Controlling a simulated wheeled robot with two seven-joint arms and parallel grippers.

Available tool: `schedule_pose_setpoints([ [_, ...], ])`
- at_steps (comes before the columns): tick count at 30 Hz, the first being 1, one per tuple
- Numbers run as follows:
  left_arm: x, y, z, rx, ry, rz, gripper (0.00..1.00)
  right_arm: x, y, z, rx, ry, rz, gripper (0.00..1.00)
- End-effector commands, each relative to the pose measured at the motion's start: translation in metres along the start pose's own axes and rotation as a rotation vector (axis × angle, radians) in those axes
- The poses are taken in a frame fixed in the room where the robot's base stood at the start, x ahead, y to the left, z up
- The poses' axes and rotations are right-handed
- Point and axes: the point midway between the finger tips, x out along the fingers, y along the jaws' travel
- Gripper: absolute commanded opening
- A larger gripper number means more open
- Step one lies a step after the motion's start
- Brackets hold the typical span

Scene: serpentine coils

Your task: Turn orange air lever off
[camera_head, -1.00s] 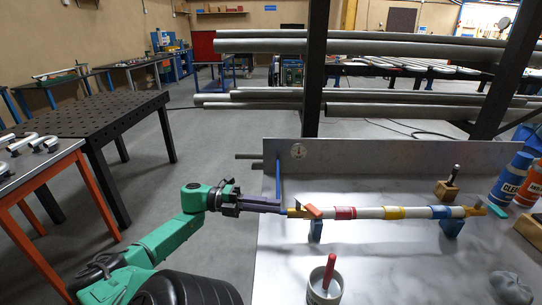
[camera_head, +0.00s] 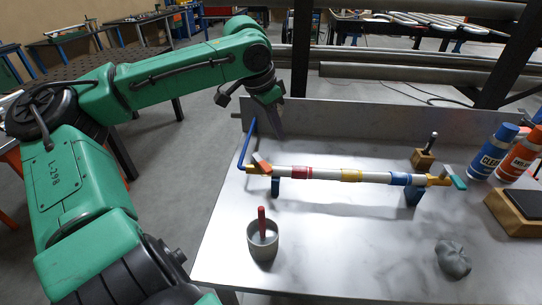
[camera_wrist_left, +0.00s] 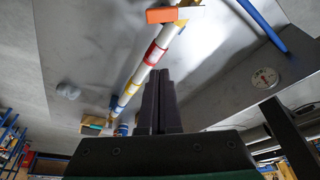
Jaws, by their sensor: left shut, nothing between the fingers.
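The orange air lever (camera_head: 262,163) sits on a brass valve at the left end of a banded white pipe (camera_head: 325,174). The lever is tilted across the pipe's line. It shows at the top of the left wrist view (camera_wrist_left: 161,15), apart from the fingers. My left gripper (camera_head: 279,134) points down, above and behind the pipe's left part, a little right of the lever. Its dark fingers (camera_wrist_left: 158,75) are shut with nothing between them. A teal lever (camera_head: 458,183) is at the pipe's right end. My right gripper is out of view.
A blue pipe (camera_head: 247,143) rises beside the orange lever. A grey cup (camera_head: 263,242) with a red-handled tool stands in front. A grey lump (camera_head: 453,259), a wooden block (camera_head: 423,160) and bottles (camera_head: 493,151) stand at right. A low back wall (camera_head: 400,128) edges the bench.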

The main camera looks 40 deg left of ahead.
Motion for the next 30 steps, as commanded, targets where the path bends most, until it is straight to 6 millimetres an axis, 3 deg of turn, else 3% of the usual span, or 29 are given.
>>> schedule_pose_setpoints([
  [6,0.031,0.0,0.001,-0.001,-0.006,0.004,0.0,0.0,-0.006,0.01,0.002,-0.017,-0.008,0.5],
  [11,0.062,0.0,0.001,-0.001,-0.005,0.002,0.0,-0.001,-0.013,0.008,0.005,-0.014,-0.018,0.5],
  [19,0.102,0.0,0.001,0.001,-0.003,0.003,0.0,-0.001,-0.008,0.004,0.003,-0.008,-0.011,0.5],
  [30,0.093,0.005,0.024,0.01,0.007,0.016,0.0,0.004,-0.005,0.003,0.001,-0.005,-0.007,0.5],
])
